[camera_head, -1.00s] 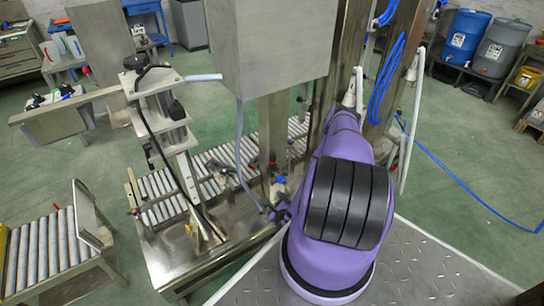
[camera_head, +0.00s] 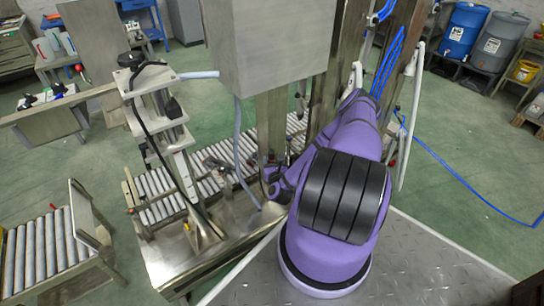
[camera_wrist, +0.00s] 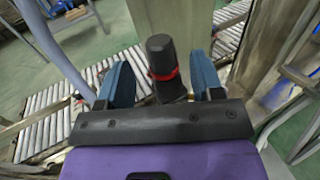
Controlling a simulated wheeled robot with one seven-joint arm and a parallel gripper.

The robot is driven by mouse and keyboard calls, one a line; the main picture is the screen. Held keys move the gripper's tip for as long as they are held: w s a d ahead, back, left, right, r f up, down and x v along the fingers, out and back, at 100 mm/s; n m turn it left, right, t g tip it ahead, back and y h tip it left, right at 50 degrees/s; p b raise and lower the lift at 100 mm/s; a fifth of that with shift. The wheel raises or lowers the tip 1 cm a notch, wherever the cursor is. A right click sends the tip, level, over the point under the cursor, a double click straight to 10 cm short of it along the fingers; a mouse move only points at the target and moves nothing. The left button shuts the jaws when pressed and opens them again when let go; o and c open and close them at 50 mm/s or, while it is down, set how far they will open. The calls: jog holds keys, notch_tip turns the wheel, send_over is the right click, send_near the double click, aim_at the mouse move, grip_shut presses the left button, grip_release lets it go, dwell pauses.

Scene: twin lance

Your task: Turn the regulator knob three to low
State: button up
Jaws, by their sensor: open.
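In the wrist view, a black knob with a red ring (camera_wrist: 161,62) stands up between the two blue fingers of my gripper (camera_wrist: 162,80). The fingers are open, one on each side of it, with a visible gap on the left; contact on the right is unclear. I cannot read a number or setting mark, so I cannot tell which regulator it is. In the head view, my purple wrist reaches beside the metal column below the steel cabinet (camera_head: 268,45). The fingertips and knob are too small and covered to make out there.
A roller conveyor (camera_head: 165,190) runs behind the column. A grey hose (camera_head: 238,140) hangs from the cabinet close to my wrist. A clamp stand (camera_head: 165,115) stands to the left. Blue coiled tubing (camera_head: 388,65) hangs on the post at right. Green floor is open at right.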

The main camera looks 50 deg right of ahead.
aim_at(274, 154)
jog(key=shift+x, duration=1.65)
jog(key=c, duration=0.9)
jog(key=shift+y, duration=0.3)
jog(key=n+t+y, duration=0.2)
jog(key=n+y, duration=0.1)
jog(key=n+t+y, duration=0.1)
jog(key=y, duration=0.1)
jog(key=shift+s+d+n, duration=0.2)
jog(key=shift+d+n, duration=0.1)
jog(key=shift+d, duration=0.1)
jog(key=n+y, duration=0.2)
jog(key=y, duration=0.2)
jog(key=n+t+y, duration=0.1)
jog(key=n+y, duration=0.1)
jog(key=y, duration=0.1)
jog(key=shift+d+n+y, duration=0.25)
jog(key=shift+n+y, duration=0.05)
jog(key=shift+y, duration=0.5)
